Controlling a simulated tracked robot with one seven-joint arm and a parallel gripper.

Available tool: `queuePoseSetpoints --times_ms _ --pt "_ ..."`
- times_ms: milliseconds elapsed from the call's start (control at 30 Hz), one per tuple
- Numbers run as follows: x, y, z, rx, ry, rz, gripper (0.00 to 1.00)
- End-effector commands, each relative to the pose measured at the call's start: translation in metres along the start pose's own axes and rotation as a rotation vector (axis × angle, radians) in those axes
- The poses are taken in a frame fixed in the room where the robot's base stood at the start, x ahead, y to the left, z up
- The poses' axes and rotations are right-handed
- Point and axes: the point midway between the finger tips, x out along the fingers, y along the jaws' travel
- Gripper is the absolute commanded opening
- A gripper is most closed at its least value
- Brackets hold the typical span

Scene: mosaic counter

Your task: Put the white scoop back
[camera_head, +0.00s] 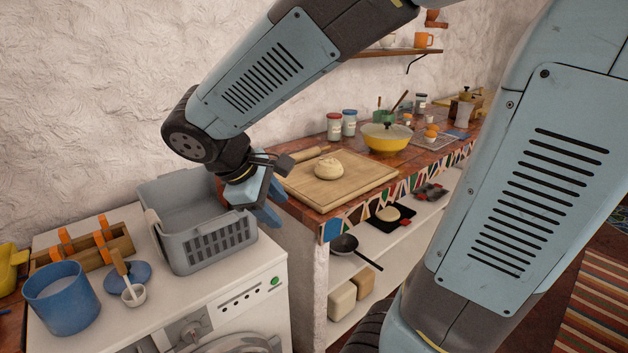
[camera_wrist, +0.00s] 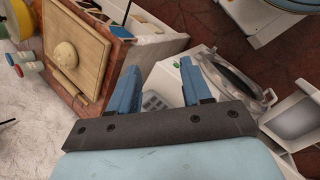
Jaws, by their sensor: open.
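My gripper (camera_head: 270,205) is open and empty, to the right of the grey basket and well away from the scoop. In the wrist view my open gripper (camera_wrist: 159,70) shows both blue fingers with nothing between them; the scoop is not visible there.
A grey basket (camera_head: 208,245) stands on the machine between my gripper and the scoop. A wooden holder (camera_head: 118,238) with orange parts stands behind the canister. The tiled counter at right holds a board (camera_head: 345,190) with dough (camera_head: 328,168) and a yellow pot (camera_head: 386,140).

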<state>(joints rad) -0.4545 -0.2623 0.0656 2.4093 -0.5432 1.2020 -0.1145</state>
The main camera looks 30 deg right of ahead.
Motion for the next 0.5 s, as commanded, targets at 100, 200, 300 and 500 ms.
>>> queuePoseSetpoints --times_ms 100,200,300,500 --pt "-0.002 0.003 0.025 0.191 0.094 -0.087 0.49" --pt "-0.005 0.003 0.041 0.347 0.173 -0.151 0.49" --pt "-0.011 0.004 0.056 0.505 0.260 -0.205 0.49" --pt "-0.026 0.007 0.080 0.791 0.427 -0.284 0.49"
